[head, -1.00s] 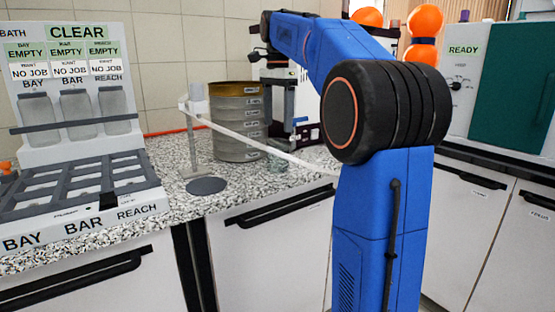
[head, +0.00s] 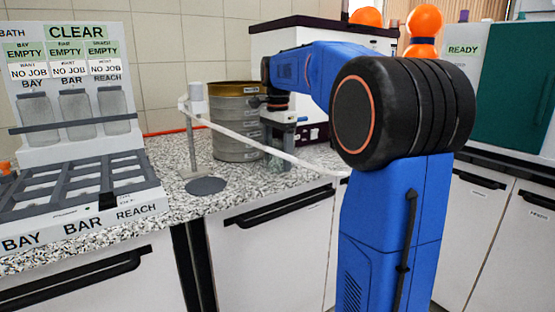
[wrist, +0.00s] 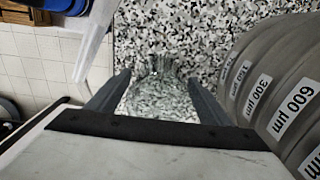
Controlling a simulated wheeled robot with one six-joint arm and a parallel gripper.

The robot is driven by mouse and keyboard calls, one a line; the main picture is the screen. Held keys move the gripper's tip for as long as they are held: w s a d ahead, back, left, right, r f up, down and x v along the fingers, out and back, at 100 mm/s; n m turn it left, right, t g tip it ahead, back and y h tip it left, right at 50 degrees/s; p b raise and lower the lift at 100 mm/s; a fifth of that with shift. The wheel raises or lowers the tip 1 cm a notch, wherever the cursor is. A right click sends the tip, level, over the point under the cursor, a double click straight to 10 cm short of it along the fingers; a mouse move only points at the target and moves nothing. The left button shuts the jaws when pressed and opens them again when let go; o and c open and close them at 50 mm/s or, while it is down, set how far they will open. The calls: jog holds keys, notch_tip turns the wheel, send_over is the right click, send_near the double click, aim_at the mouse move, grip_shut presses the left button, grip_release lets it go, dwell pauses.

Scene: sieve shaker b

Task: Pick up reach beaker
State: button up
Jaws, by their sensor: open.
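A clear glass beaker (head: 277,160) stands on the speckled counter in front of the sieve stack. No label shows on it, so I cannot tell whether it is the reach beaker. In the wrist view the clear beaker (wrist: 160,98) shows between my two fingers, against the speckled counter. My gripper (wrist: 160,78) is open, with one finger on each side of the glass. In the head view my gripper (head: 283,130) is low over the beaker, partly hidden by the white rail. Another clear jar (head: 114,104) stands under the REACH label on the left rack.
The sieve stack (head: 235,130) stands close beside my gripper and fills the right of the wrist view. A white rail (head: 240,139) on a post crosses in front. A grey disc (head: 206,186) lies on the counter. A dark-and-white machine (head: 310,45) stands behind.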

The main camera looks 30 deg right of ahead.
jog(key=shift+f, duration=0.2)
jog(key=c, duration=1.2)
jog(key=shift+o, duration=0.2)
jog(key=shift+r, duration=0.1)
notch_tip(320, 180, up, 10)
